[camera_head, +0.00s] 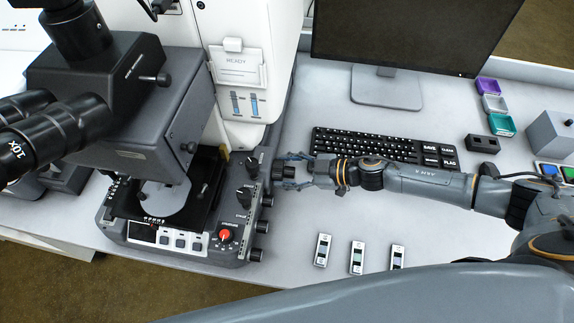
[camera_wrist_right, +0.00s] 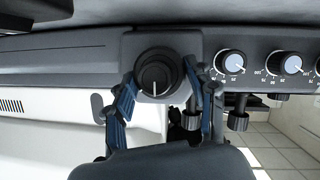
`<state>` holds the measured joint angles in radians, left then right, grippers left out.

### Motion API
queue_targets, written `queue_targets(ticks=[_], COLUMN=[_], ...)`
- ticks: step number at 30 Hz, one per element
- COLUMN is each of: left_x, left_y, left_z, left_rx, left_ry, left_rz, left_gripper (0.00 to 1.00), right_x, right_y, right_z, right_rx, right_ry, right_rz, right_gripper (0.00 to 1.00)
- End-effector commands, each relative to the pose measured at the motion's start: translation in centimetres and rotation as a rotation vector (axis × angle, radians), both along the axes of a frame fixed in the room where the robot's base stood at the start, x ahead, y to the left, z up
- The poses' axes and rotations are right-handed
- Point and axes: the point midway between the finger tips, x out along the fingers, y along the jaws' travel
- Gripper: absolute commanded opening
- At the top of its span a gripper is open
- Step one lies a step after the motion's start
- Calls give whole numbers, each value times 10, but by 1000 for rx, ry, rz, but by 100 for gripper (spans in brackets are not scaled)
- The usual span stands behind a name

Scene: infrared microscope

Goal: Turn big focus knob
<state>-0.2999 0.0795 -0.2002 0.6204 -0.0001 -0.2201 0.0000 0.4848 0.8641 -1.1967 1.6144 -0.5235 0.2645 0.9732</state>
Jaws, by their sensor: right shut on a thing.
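The big focus knob (camera_head: 277,170) is a black round knob on the right side of the grey microscope base (camera_head: 190,252). In the right wrist view the knob (camera_wrist_right: 155,76) shows nearly face-on, with a white pointer line. My right gripper (camera_head: 287,171) reaches it from the right and is shut on it. In the right wrist view its blue-padded fingers (camera_wrist_right: 160,80) stand on either side of the knob. Exact finger contact is hard to see. My left gripper is not in view.
Smaller side knobs (camera_head: 258,228) sit nearer the base's front, and a red knob (camera_head: 225,235) is on top. A black keyboard (camera_head: 385,146) lies just behind my right arm. Several small slide-like pieces (camera_head: 357,258) lie in front. Bare table (camera_head: 310,215) lies between.

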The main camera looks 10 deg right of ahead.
Motion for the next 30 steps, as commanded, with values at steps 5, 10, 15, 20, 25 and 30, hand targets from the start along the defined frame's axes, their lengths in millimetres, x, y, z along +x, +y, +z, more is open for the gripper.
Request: queue_targets(ticks=[5,10,15,20,25,30], left_x=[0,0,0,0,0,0], left_y=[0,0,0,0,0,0], left_z=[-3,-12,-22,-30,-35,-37], left_rx=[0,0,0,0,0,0], left_ry=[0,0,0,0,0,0], left_rz=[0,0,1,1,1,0], left_gripper=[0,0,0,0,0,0], right_x=[-3,-4,-4,-4,-4,-5], right_y=[1,2,2,2,3,3], right_z=[-3,-4,-5,-5,-4,-3], right_rx=[-61,-120,-170,-205,-230,-243], right_ry=[-152,-293,-413,-499,-558,-587], right_rz=[-2,-1,-1,1,2,2], right_gripper=[24,24,24,24,24,24])
